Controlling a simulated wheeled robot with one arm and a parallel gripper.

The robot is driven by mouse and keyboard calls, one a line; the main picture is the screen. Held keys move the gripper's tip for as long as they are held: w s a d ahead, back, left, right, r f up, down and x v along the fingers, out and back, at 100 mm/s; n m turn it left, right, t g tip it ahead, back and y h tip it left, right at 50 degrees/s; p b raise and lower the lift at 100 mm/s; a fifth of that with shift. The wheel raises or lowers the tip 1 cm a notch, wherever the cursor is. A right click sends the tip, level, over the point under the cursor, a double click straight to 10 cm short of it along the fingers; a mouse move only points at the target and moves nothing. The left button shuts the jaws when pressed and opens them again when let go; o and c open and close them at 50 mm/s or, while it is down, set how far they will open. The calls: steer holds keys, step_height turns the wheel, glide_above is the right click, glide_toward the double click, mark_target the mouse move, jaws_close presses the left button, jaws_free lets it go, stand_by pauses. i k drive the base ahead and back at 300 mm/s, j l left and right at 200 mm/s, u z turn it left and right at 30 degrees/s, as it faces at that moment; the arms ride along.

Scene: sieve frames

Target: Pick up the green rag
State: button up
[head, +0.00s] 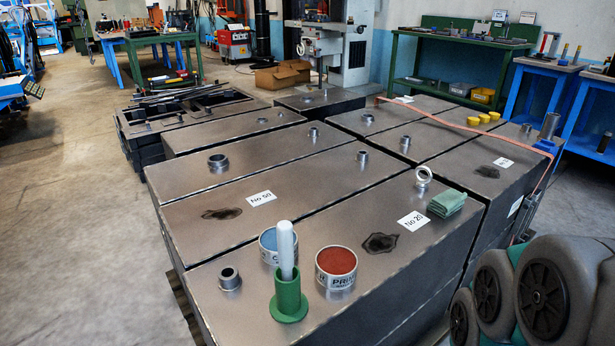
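The green rag (446,203) lies folded in a small stack on the dark metal top, near its right edge. It sits just right of the white "No 20" label (412,221) and below a light metal ring (423,177) standing on edge. The rag's top and front sides show, and nothing covers it. My gripper is not in view.
A red-topped can (336,267), a blue-topped can (267,246) and a green holder with a white rod (287,285) stand at the front. Yellow caps (483,118) stand farther back. Bare metal (330,190) lies left of the rag.

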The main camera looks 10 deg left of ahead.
mark_target(447, 202)
steer(key=i+l, duration=0.35)
steer(key=l, duration=0.15)
steer(key=i+l, duration=0.7)
steer(key=l, duration=0.25)
steer(key=i+l, duration=0.35)
steer(key=l, duration=0.15)
steer(key=j+u, duration=0.2)
steer(key=u, duration=0.3)
steer(key=j+u, duration=0.25)
steer(key=u, duration=1.85)
steer(key=z, duration=0.8)
steer(key=k+j, duration=0.05)
